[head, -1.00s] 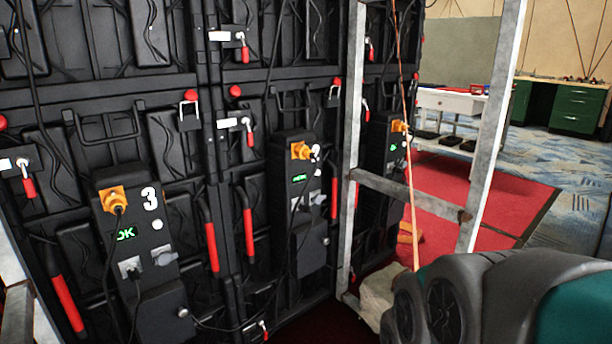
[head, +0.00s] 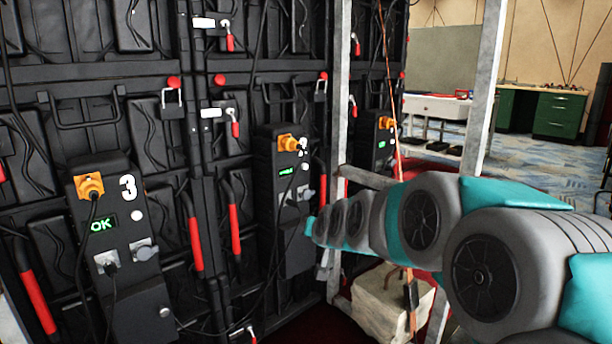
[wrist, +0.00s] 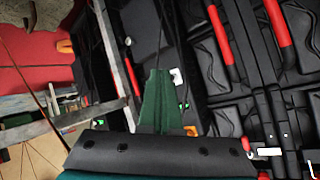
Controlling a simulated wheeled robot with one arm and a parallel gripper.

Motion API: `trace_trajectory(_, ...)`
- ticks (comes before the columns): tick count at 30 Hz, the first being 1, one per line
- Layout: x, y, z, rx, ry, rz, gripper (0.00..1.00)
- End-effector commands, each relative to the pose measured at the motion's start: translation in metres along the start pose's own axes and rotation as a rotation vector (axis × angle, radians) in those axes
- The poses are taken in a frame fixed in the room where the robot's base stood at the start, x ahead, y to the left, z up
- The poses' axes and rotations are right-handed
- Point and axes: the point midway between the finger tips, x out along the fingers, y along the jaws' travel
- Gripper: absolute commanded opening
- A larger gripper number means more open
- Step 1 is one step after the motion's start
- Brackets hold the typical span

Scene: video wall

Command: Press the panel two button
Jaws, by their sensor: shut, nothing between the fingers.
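The panel two box (head: 268,205) is the middle black box on the wall in the head view. It has an orange connector (head: 287,143), a small green display (head: 286,171) and a pale round button (head: 305,167) on its right side. The box also shows in the wrist view (wrist: 145,30), upside down, with its connector (wrist: 190,130) low in the picture. My gripper (wrist: 158,72) is shut and empty, its green fingers together in front of the box. In the head view my arm reaches in from the right and its far end overlaps the box's right edge. The fingertips' distance from the button cannot be told.
A similar box marked 3 (head: 112,245) stands at left, and another box (head: 378,145) farther right. Metal frame posts (head: 338,100) stand beside my arm. Loose cables and red handles (head: 234,235) line the wall. A pale block (head: 375,305) lies below my arm.

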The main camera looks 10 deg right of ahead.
Motion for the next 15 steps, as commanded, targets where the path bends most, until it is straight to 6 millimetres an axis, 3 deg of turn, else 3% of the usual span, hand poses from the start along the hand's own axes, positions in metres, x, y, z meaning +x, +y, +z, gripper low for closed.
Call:
trace_trajectory(1, 0.018, 0.001, -0.011, 0.024, 0.056, -0.011, 0.00)
trace_trajectory(6, 0.060, 0.007, -0.070, 0.107, 0.293, -0.041, 0.00)
trace_trajectory(10, 0.081, 0.018, -0.110, 0.167, 0.469, -0.053, 0.00)
trace_trajectory(15, 0.092, 0.036, -0.149, 0.224, 0.657, -0.058, 0.00)
